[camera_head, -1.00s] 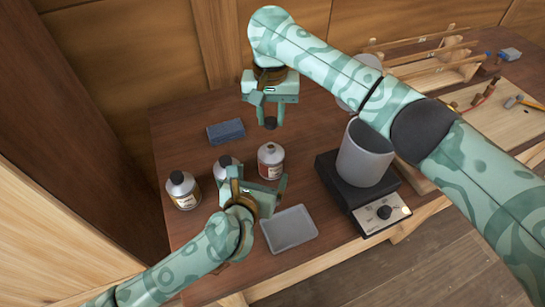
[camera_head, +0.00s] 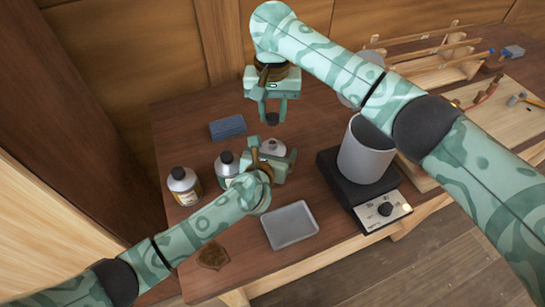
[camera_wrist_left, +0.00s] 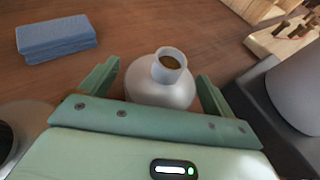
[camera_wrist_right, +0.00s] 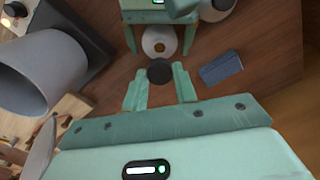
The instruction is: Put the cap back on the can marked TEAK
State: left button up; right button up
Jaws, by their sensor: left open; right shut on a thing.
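An open can (camera_head: 272,147) with a pale metal top and a bare neck stands upright on the table. My left gripper (camera_head: 272,168) is open, with its fingers on either side of this can; the left wrist view shows the uncapped neck (camera_wrist_left: 169,64) between them. Its label is hidden now, so I cannot read TEAK. My right gripper (camera_head: 273,112) is shut on a dark round cap (camera_wrist_right: 160,71), held in the air on the far side of the can. The cap is apart from the neck.
Two cans with dark caps stand to the left, one (camera_head: 183,187) farther out and one (camera_head: 226,168) close to my left gripper. A blue block (camera_head: 227,128) lies behind. A grey tray (camera_head: 290,226) lies in front. A grey pot (camera_head: 366,150) on a hot plate (camera_head: 378,214) stands right.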

pick_arm(q)
jog(key=shift+w+d+f, duration=0.15)
jog(key=shift+w+f, duration=0.1)
jog(key=shift+w, duration=0.3)
jog(key=c, duration=1.5)
jog(key=shift+o, duration=0.2)
pick_arm(e)
send_over(272, 141)
jog(key=shift+f, duration=2.5)
jog(key=shift+f, duration=0.1)
jog(key=shift+f, duration=0.8)
jog(key=shift+f, duration=0.55)
